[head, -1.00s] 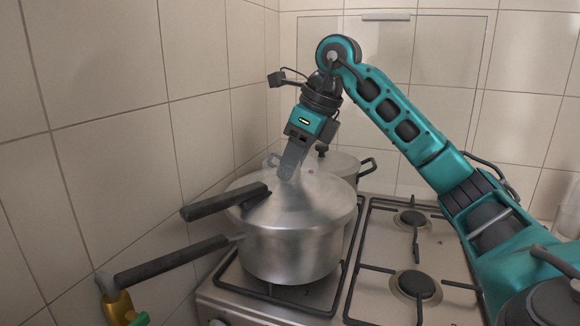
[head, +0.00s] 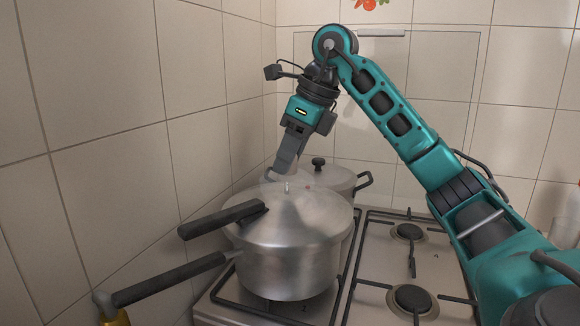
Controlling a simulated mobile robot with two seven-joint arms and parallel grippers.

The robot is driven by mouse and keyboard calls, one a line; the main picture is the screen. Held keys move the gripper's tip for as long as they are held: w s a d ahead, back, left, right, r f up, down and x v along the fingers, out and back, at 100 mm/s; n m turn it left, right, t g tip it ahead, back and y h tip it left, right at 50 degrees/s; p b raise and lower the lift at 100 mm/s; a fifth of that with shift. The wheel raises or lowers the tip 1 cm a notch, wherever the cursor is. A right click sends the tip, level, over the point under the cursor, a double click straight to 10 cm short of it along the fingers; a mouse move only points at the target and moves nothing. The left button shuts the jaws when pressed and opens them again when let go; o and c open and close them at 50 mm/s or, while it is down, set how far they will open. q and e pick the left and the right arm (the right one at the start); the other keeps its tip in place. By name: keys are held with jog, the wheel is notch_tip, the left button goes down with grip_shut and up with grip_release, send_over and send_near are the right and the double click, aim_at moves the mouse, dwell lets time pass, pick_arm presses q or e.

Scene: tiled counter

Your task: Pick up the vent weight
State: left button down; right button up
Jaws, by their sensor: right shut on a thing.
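A short pale pin (head: 287,187) stands up at the top of the lid. My right gripper (head: 272,177) reaches down from above, its fingertips just left of this pin and a little above the lid's top as seen here. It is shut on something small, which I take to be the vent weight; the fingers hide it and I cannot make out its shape. My left gripper is not in view.
A second lidded pot (head: 335,178) with a black knob stands behind the cooker. The gas stove (head: 385,262) has free burners on the right. Tiled walls (head: 105,95) close in at left and behind. A yellow object (head: 115,318) sits at the lower left.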

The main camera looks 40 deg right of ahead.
notch_tip(320, 180, up, 8)
jog(key=p, duration=0.3)
jog(key=shift+r, duration=0.15)
notch_tip(320, 180, up, 8)
jog(key=shift+f, duration=0.25)
jog(key=shift+s, duration=0.15)
